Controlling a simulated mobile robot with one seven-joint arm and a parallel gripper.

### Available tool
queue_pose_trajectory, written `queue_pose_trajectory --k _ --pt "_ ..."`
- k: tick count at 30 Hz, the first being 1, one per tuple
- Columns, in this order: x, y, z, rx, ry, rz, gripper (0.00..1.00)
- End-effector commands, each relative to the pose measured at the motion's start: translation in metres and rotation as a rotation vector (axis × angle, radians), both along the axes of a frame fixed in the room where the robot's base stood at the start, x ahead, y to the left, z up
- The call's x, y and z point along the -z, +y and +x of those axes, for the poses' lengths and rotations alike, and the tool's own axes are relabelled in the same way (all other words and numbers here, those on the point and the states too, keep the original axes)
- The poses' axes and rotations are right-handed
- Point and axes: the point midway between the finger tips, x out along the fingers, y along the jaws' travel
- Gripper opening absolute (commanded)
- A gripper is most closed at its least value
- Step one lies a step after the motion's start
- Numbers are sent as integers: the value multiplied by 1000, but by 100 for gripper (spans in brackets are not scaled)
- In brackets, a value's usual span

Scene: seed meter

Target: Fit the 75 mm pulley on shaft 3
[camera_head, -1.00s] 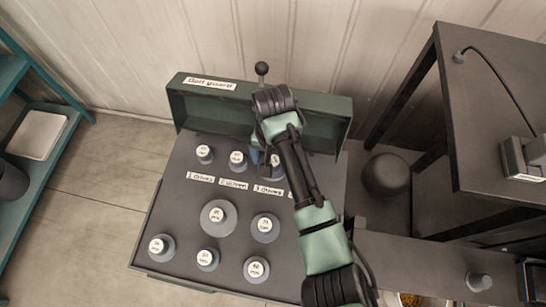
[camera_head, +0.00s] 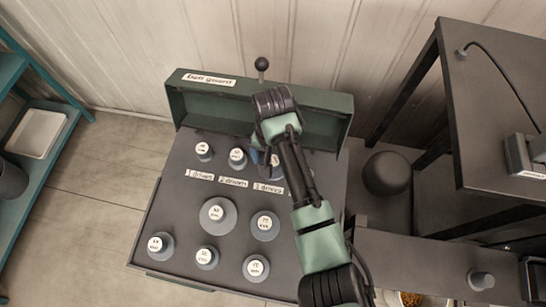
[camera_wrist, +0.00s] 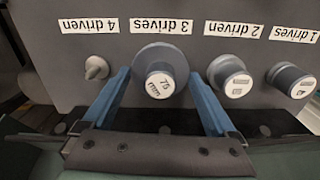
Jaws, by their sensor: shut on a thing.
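The 75 mm pulley (camera_wrist: 160,78), a dark grey disc with a white-labelled hub, sits between the two blue fingers of my gripper (camera_wrist: 163,105) in the wrist view. My gripper is shut on it. The pulley is just by the "3 drives" label (camera_wrist: 161,26), at shaft 3's place. The shaft is hidden behind it, and I cannot tell whether the pulley is seated on it or just over it. In the head view, my gripper (camera_head: 264,160) is over the panel, and my arm hides most of the pulley.
Bare shaft 4 (camera_wrist: 96,68) stands beside one finger. Pulleys sit at shaft 2 (camera_wrist: 233,77) and shaft 1 (camera_wrist: 291,79). Several other pulleys, including a large one (camera_head: 218,216), stand on the grey panel (camera_head: 178,222). The green belt guard (camera_head: 208,98) stands open behind, with a ball-topped lever (camera_head: 261,65).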

Motion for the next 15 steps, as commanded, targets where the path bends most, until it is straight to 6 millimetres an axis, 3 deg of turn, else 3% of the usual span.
queue_pose_trajectory --k 4,5,15 --pt "3 0 0 0 0 0 29" --pt "2 0 0 0 0 0 98" --pt "-3 0 0 0 -1 1 100"
